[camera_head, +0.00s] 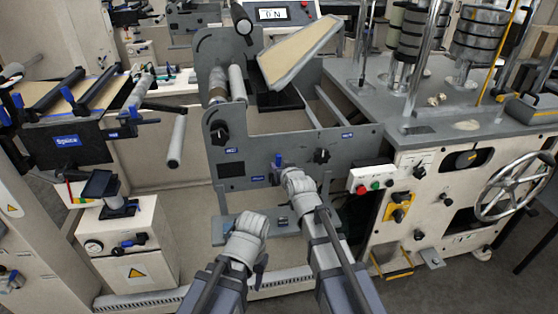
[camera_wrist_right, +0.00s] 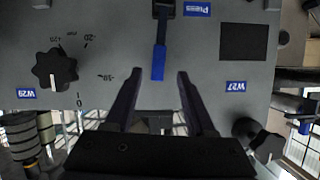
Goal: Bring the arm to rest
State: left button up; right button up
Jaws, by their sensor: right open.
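My right arm reaches from the bottom of the head view to the grey machine panel (camera_head: 255,150). Its gripper (camera_head: 283,170) is small there, in front of the panel near a blue-handled lever (camera_head: 279,159). In the right wrist view the two dark fingers of the gripper (camera_wrist_right: 156,76) stand apart, with nothing held. The blue lever handle (camera_wrist_right: 159,62) hangs in line with the gap between the fingertips; whether they touch it I cannot tell. My left arm shows lower left in the head view, but its jaws do not show.
A black dial knob (camera_head: 321,156) sits right of the lever; it also shows in the wrist view (camera_wrist_right: 54,70). A white cabinet (camera_head: 131,241) stands at left.

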jog(key=shift+s+r, duration=0.2)
jog(key=shift+s, duration=0.3)
jog(key=s+f+n+g+h+p, duration=0.1)
jog(key=s+g+p, duration=0.4)
jog(key=s, duration=1)
jog(key=s+d+f+n+g+h+p, duration=0.1)
jog(key=s+g+p, duration=0.4)
jog(key=s, duration=1.1)
jog(key=f+g+h, duration=0.1)
jog(key=g+h, duration=0.1)
jog(key=g, duration=0.1)
jog(key=shift+d+n+g, duration=0.3)
jog(key=shift+n+g, duration=0.1)
jog(key=shift+a, duration=0.1)
